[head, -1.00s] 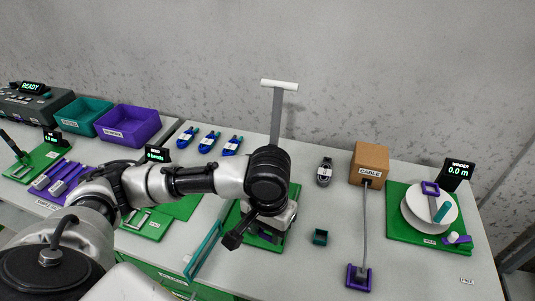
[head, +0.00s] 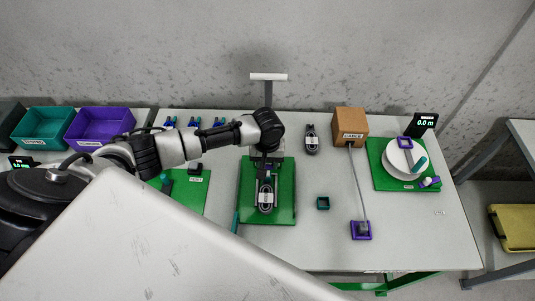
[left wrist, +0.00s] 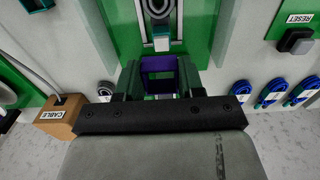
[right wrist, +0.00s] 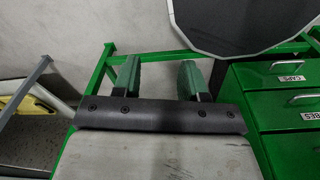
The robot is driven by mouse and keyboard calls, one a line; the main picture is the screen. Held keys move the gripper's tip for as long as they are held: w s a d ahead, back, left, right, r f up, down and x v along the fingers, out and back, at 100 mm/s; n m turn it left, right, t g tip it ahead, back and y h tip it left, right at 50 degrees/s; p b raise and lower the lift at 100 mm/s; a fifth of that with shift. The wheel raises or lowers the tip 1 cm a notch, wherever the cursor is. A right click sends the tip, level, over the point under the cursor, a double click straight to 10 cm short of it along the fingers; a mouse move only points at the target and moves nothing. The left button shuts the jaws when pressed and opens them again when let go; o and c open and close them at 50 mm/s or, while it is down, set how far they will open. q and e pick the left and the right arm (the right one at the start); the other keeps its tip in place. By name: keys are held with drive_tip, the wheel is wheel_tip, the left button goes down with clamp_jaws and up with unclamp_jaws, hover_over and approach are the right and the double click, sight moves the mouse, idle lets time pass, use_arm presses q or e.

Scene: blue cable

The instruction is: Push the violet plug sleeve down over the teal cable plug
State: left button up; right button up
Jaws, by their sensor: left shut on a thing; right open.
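In the left wrist view my left gripper (left wrist: 160,82) is shut on the violet plug sleeve (left wrist: 162,66), a square frame between its fingers. In the head view this gripper (head: 266,158) is over the back part of the green press board (head: 287,205), below the upright post. A coiled grey cable (head: 266,196) lies on the board in front of it; the coil also shows in the left wrist view (left wrist: 158,8). My right gripper (right wrist: 161,80) is open and empty in the right wrist view, outside the head view.
A teal square socket (head: 323,203) and a violet holder (head: 361,231) with a cable end stand right of the board. Behind them are a brown cable box (head: 350,127) and another coil (head: 311,140). The winder board (head: 383,180) is far right. Table between is clear.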

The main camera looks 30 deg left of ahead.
use_arm(q)
drive_tip(key=shift+a+f+b, duration=0.15)
drive_tip(key=shift+f+b, duration=0.25)
drive_tip(key=shift+f, duration=0.05)
wheel_tip(320, 180, down, 2)
drive_tip(key=b, duration=0.3)
drive_tip(key=shift+f, duration=0.25)
drive_tip(key=shift+f+b, duration=0.5)
drive_tip(key=shift+b, duration=0.25)
drive_tip(key=shift+r+p, duration=0.2)
drive_tip(key=shift+p, duration=0.2)
drive_tip(key=shift+f, duration=0.1)
use_arm(e)
drive_tip(key=f, duration=0.2)
drive_tip(key=a+f, duration=0.1)
drive_tip(key=f, duration=0.1)
drive_tip(key=shift+f, duration=0.15)
drive_tip(key=shift+d, duration=0.15)
use_arm(q)
drive_tip(key=shift+p, duration=0.3)
